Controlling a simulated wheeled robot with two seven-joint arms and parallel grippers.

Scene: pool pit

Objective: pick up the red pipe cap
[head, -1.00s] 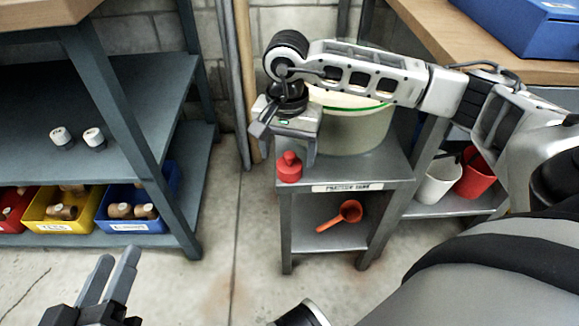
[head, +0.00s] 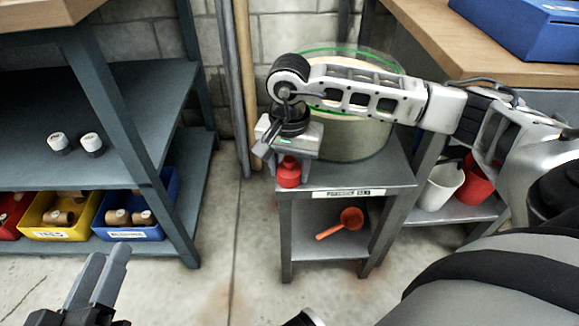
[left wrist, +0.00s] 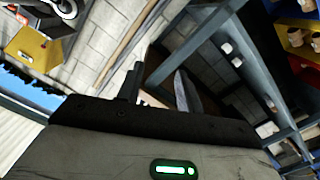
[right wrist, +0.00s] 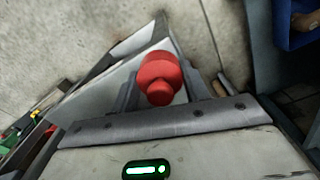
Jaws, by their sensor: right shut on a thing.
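The red pipe cap (head: 288,173) stands upright at the front left corner of the grey metal stand's top (head: 350,178). My right gripper (head: 287,166) reaches down over it from above, its fingers shut on the cap's sides. In the right wrist view the red cap (right wrist: 160,77) sits between the two fingers (right wrist: 159,90). I cannot tell whether the cap's base still touches the stand. My left gripper (head: 108,254) is at the lower left of the head view, fingers apart and empty, over the floor.
A large pale bucket (head: 350,135) stands behind the cap on the stand. An orange scoop (head: 341,224) lies on the stand's lower shelf. A blue shelf rack (head: 150,120) with yellow (head: 58,222) and blue bins is at the left. Bare floor lies between rack and stand.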

